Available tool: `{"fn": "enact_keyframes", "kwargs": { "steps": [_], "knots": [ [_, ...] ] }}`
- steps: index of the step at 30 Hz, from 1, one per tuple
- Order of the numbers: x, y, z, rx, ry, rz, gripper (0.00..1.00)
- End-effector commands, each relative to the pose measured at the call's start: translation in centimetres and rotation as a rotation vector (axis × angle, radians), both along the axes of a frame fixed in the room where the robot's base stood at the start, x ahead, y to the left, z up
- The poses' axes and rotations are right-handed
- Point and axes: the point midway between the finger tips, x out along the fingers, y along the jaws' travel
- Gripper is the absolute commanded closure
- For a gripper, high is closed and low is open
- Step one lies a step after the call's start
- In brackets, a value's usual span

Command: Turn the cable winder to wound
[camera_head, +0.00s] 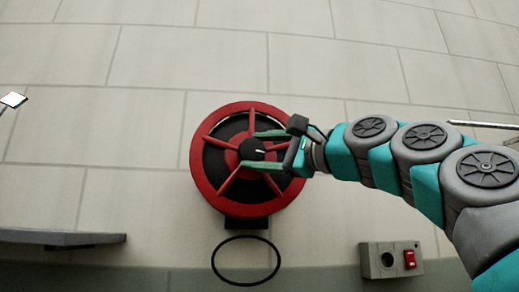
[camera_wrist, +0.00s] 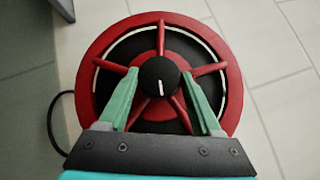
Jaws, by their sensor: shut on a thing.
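The cable winder is a round red reel (camera_head: 204,178) with red spokes and a dark inside, mounted on the pale wall. It also fills the middle of the wrist view (camera_wrist: 231,85). At its centre is a black knob (camera_wrist: 158,72) with a white line, which points down in the wrist view and right in the head view. My gripper (camera_head: 261,150) has its green fingers either side of the knob, shut on it. A thin white arc shows at the reel's inner left edge in the wrist view.
A black cable loop (camera_head: 213,262) hangs below the reel. A grey box (camera_head: 371,262) with a red switch (camera_head: 409,258) is at lower right. A grey shelf (camera_head: 60,238) juts out at lower left.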

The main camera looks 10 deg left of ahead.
Motion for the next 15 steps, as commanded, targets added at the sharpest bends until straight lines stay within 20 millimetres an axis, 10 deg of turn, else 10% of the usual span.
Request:
{"fn": "enact_keyframes", "kwargs": {
  "steps": [11,12,15],
  "knots": [
    [-0.03,0.16,-0.08,-0.004,0.001,0.003,0.9],
    [-0.04,0.17,-0.08,-0.004,0.001,0.003,0.3],
    [-0.04,0.12,-0.06,-0.004,0.001,0.002,0.19]
  ]
}}
